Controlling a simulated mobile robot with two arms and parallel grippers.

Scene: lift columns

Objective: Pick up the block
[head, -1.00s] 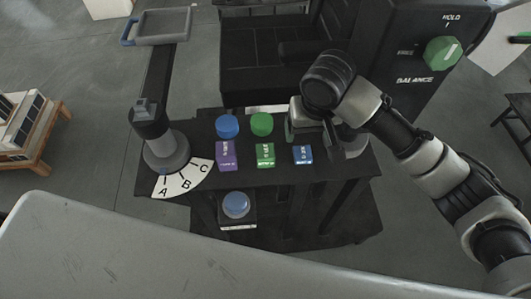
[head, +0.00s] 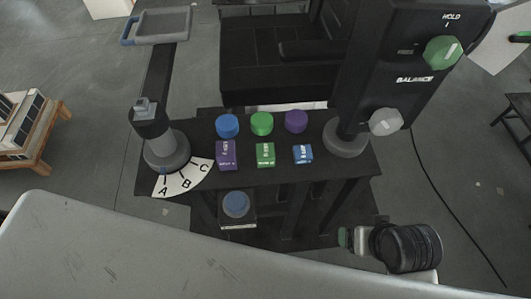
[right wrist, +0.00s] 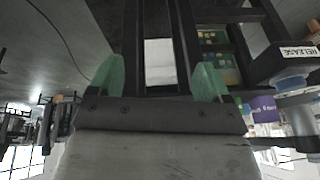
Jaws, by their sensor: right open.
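Three small labelled blocks lie in a row on the black bench (head: 345,170) in the head view: a purple block (head: 226,154), a green block (head: 265,155) and a blue block (head: 302,154). They are apart from each other. My right gripper (head: 347,238) is low at the right, in front of the bench and away from the blocks. In the right wrist view its green fingertips (right wrist: 158,78) stand wide apart with nothing held between them. A purple item (right wrist: 265,108) shows at that view's right edge, too small to identify surely. My left gripper is not in view.
Blue (head: 227,126), green (head: 262,123) and purple (head: 296,121) round caps stand behind the blocks. A lever post (head: 165,150) with an A-B-C dial stands left. A column with HOLD/BALANCE knobs (head: 443,52) rises right. A blue button (head: 236,204) sits lower in front.

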